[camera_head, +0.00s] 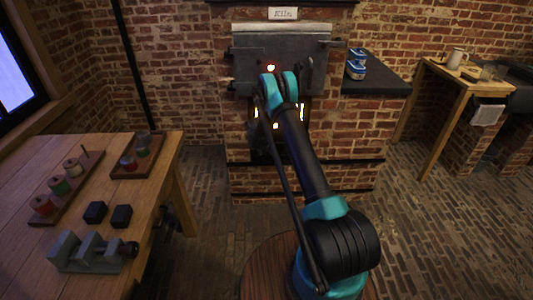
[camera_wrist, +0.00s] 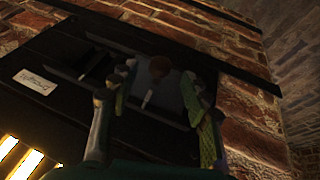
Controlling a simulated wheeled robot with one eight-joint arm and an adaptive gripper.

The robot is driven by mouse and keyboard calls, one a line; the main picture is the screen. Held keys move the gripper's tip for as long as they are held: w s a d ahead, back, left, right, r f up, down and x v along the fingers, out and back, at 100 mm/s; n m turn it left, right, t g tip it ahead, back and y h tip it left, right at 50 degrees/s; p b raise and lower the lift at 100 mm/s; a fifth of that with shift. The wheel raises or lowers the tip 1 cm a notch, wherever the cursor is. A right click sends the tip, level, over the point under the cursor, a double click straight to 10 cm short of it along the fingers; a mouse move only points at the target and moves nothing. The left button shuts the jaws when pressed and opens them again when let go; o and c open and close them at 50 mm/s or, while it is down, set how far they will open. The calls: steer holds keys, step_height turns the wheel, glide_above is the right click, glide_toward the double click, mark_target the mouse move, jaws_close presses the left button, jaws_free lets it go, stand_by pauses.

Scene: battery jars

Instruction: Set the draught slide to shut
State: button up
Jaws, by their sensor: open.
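In the wrist view, a dark plate on the brick kiln front carries what looks like the draught slide, a grey panel (camera_wrist: 172,96) in a dark recess. A brownish round knob (camera_wrist: 159,67) and a small pale upright mark or pin (camera_wrist: 147,99) show on it. My gripper (camera_wrist: 160,82) is open, with one finger on each side of the knob. I cannot tell whether either finger touches it. In the head view, the kiln (camera_head: 255,50) stands ahead and my arm reaches to its lower front, hiding the slide and the gripper.
A small white label (camera_wrist: 35,81) is left of the slide. Glowing grate bars (camera_wrist: 20,155) show below it. A wooden bench (camera_head: 70,190) with spools and a vise (camera_head: 92,252) stands left. A dark shelf (camera_head: 375,80) with blue-and-white tins (camera_head: 356,65) is right of the kiln.

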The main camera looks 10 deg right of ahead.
steer(key=shift+x, duration=1.2)
steer(key=shift+c, duration=0.3)
jaws_close()
